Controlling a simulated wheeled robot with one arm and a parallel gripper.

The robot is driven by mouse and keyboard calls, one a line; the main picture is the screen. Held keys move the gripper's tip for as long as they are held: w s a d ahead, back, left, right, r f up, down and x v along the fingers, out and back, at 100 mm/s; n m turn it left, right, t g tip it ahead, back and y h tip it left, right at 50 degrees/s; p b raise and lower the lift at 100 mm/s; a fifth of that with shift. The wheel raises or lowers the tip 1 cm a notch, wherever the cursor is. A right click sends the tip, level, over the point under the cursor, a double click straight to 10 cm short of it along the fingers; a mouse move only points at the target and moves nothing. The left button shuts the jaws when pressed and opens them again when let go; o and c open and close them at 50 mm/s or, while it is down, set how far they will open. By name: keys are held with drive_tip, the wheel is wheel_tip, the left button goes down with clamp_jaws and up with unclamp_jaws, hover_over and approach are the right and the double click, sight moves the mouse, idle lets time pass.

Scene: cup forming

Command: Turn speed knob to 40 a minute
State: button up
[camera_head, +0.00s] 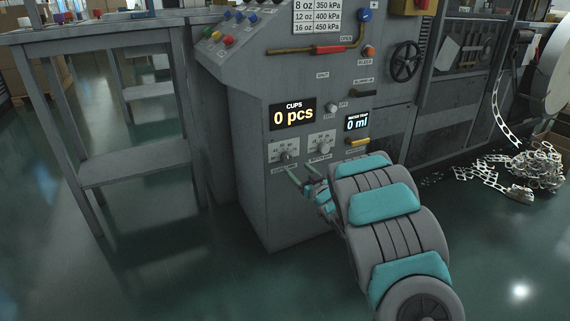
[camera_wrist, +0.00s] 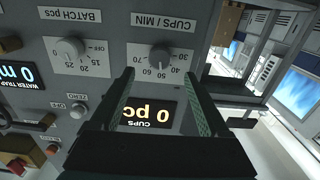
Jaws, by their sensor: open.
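The speed knob (camera_wrist: 160,56), a round grey knob on a light plate labelled CUPS/MIN, shows upside down in the wrist view, with numbers from 30 to 70 around it. I cannot tell exactly which number its pointer marks. In the head view the speed knob (camera_head: 285,155) is the left of two knobs under the cups display. My gripper (camera_wrist: 165,78) is open and empty, its two fingers pointing at the panel on either side of the knob's column. In the head view my gripper (camera_head: 299,170) is just below the knob, apparently not touching it.
The batch knob (camera_head: 322,148) sits just right of the speed knob. The cups display (camera_head: 293,114) reads 0 pcs. A grey table (camera_head: 130,162) stands left of the machine.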

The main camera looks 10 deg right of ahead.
sight(288, 159)
drive_tip(key=shift+x, duration=3.95)
clamp_jaws()
